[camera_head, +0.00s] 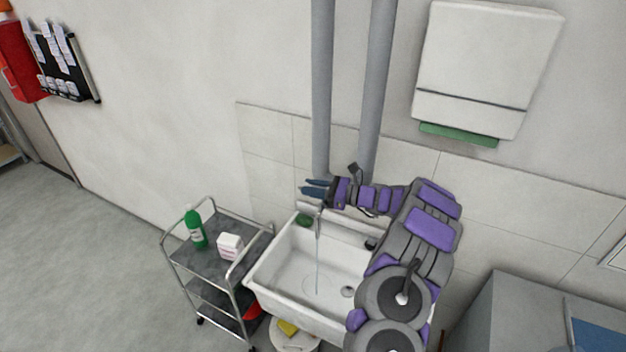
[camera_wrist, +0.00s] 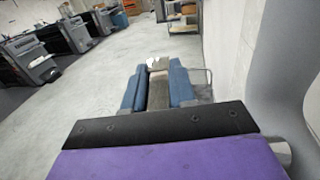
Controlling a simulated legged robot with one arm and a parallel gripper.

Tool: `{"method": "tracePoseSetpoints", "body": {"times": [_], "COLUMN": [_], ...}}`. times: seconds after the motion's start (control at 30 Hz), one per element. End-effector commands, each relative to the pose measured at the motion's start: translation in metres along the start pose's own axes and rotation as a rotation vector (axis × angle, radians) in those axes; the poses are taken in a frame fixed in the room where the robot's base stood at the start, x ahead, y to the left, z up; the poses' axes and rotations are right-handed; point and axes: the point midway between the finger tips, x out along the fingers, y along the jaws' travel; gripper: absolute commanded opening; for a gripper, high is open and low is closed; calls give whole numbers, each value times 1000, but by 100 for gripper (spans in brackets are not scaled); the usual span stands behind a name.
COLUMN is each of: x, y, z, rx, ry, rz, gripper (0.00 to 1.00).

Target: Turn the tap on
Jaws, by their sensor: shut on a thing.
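The tap (camera_head: 318,224) stands at the back of the white sink (camera_head: 262,283). A thin stream of water (camera_head: 317,262) runs from its spout down into the basin. My gripper (camera_head: 312,188) is at the top of the tap, reaching in from the right with its blue fingers pointing left. In the wrist view the two blue fingers (camera_wrist: 158,88) are close around a small part with a pale end (camera_wrist: 158,64), which I take as the tap's handle. The fingers hide most of the handle.
A metal trolley (camera_head: 207,268) with a green bottle (camera_head: 196,228) and a white box (camera_head: 229,246) stands left of the sink. Grey pipes (camera_head: 322,90) run down the wall behind my gripper. A towel dispenser (camera_head: 487,65) hangs upper right. The floor at left is clear.

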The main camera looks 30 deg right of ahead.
Motion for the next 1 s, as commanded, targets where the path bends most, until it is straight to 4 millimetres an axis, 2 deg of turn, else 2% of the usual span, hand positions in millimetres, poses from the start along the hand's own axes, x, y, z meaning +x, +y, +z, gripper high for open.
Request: {"method": "tracePoseSetpoints", "body": {"times": [0.03,0.57,0.6,0.87,1.0], "x": [-1,-1,-1,-1,-1], "y": [-3,2,1,3,4], "z": [5,5,5,3,2], "rx": [-7,-6,-6,-4,-3], "ry": [-1,-5,-5,-2,-1], "rz": [10,72,72,75,76], "gripper": [0,0,26,51,51]}}
